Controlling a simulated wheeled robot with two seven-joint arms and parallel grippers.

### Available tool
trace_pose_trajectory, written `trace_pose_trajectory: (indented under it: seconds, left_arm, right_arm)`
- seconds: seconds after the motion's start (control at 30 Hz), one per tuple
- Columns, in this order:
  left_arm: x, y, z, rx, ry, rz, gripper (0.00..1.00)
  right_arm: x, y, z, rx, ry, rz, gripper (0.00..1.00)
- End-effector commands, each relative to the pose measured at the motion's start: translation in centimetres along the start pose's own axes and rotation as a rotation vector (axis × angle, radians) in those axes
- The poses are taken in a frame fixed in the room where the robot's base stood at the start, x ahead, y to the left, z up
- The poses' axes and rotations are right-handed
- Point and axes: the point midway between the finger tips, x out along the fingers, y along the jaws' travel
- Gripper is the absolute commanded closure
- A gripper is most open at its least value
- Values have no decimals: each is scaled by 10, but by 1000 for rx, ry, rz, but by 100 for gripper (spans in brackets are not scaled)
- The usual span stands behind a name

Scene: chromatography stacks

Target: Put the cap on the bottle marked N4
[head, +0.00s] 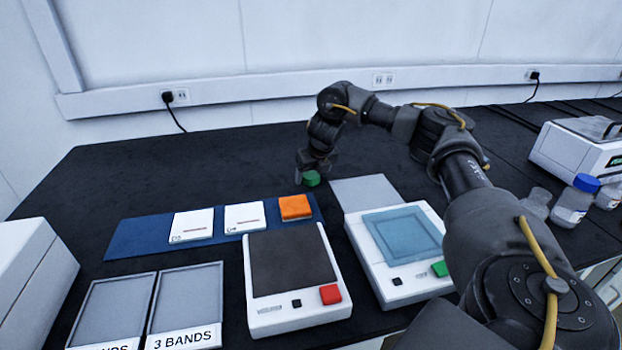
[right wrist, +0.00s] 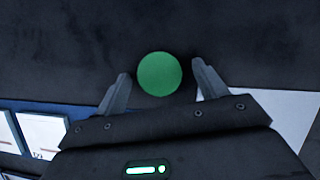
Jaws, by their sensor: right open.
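A green round cap (head: 311,178) lies on the black bench just behind the blue mat. In the right wrist view the green cap (right wrist: 159,74) sits between the two fingers. My right gripper (head: 308,168) points down at the cap, and it also shows in the right wrist view (right wrist: 160,85). It is open, with a gap on each side of the cap. A bottle with a blue cap (head: 575,200) stands at the right, beside an uncapped clear bottle (head: 537,204). No N4 mark can be read on the bottles. My left gripper is not in view.
A blue mat (head: 140,240) carries two white plates (head: 191,226) and an orange block (head: 295,207). In front are a dark-topped device (head: 290,262), a blue-topped device (head: 402,235) and grey trays (head: 187,290). A white machine (head: 578,150) stands at right.

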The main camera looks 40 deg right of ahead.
Motion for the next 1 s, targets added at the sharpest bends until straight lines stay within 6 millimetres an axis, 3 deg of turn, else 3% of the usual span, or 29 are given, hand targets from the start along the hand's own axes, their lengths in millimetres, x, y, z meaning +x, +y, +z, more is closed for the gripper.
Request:
trace_pose_trajectory:
  seconds: [0.1,0.47,0.8,1.0]
  left_arm:
    - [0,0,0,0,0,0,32]
    - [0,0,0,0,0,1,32]
    - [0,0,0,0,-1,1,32]
    - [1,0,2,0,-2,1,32]
  right_arm:
    - [0,0,0,0,0,0,30]
    - [0,0,0,0,0,0,75]
    - [-2,0,1,0,-1,0,76]
    - [-19,0,9,1,-4,2,76]
